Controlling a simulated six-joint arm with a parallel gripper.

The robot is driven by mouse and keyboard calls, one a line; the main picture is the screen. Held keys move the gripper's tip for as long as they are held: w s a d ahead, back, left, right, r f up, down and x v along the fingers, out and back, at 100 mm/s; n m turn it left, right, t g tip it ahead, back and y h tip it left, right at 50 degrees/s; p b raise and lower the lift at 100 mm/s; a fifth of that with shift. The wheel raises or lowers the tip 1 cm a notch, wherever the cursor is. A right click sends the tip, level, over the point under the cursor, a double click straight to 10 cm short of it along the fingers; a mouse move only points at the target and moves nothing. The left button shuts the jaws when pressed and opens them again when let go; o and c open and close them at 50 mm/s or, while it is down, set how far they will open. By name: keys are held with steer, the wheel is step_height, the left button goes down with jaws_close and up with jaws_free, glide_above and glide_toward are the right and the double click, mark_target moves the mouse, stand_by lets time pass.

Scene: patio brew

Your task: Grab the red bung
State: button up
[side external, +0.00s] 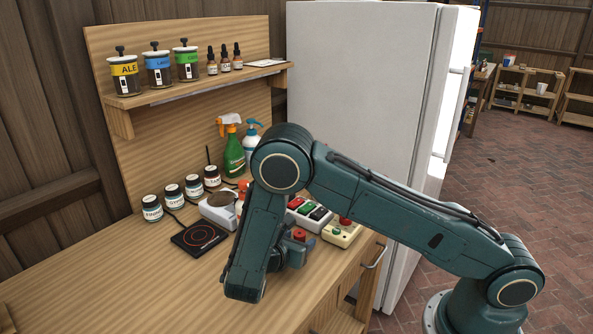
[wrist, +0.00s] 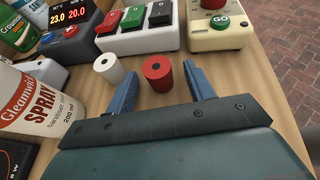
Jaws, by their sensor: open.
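The red bung (wrist: 159,74) stands on the wooden counter in the wrist view, a short cylinder with a dark hole in its top. A white bung (wrist: 110,69) stands just left of it. My gripper (wrist: 157,86) is open, with one blue finger on each side. I cannot tell whether either finger touches a bung. In the side view a red round piece (side external: 299,234), likely the red bung, shows beside my wrist.
Behind the bungs stand a box with coloured switches (wrist: 135,27), a cream box with a GO button (wrist: 220,30) and a grey display unit (wrist: 70,29). A white spray bottle (wrist: 40,97) stands close on the left. The counter's right edge is near.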

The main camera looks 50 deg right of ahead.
mark_target(297, 236)
steer(key=c, duration=1)
steer(key=shift+r, duration=0.15)
steer(key=shift+c, duration=0.2)
step_height(297, 236, up, 20)
stand_by(0.6)
